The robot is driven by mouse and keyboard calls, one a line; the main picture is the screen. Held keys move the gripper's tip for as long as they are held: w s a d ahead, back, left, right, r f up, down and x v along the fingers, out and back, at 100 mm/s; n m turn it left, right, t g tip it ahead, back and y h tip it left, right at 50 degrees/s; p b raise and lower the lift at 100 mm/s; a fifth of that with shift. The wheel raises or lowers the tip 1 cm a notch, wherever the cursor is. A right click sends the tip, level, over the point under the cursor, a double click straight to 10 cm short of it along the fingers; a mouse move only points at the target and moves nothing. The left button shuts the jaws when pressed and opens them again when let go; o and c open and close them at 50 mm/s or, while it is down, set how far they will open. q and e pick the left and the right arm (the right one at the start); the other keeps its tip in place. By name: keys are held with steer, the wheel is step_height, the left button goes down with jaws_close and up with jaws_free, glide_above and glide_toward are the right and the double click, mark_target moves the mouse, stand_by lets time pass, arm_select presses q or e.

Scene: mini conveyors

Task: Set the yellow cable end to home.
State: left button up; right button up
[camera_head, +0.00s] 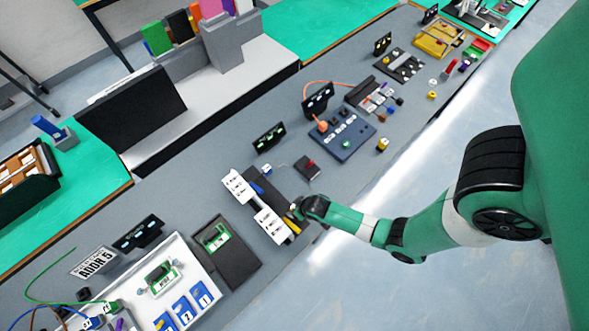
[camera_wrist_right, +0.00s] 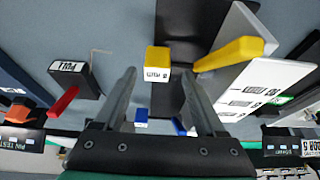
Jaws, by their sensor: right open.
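My right gripper (camera_head: 299,208) is open at the front edge of a dark-based station with two white panels (camera_head: 270,224). In the right wrist view the open fingers (camera_wrist_right: 158,72) point at a yellow block (camera_wrist_right: 157,56) with a small white label. The block appears between the fingertips; contact is not clear. I cannot tell which yellow piece is the cable end. Yellow also shows beside the gripper in the head view (camera_head: 291,222). The panel print is too small to read surely. My left gripper is not in view.
A black box with a red lever (camera_head: 307,167) stands just behind the gripper; it also shows left in the wrist view (camera_wrist_right: 75,82). A blue panel with knobs (camera_head: 345,136) is beyond it. A dark tray (camera_head: 238,262) and a white tray (camera_head: 205,262) stand to the left.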

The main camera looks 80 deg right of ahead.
steer(key=p+v, duration=0.5)
steer(key=v, duration=0.3)
steer(key=shift+r, duration=0.1)
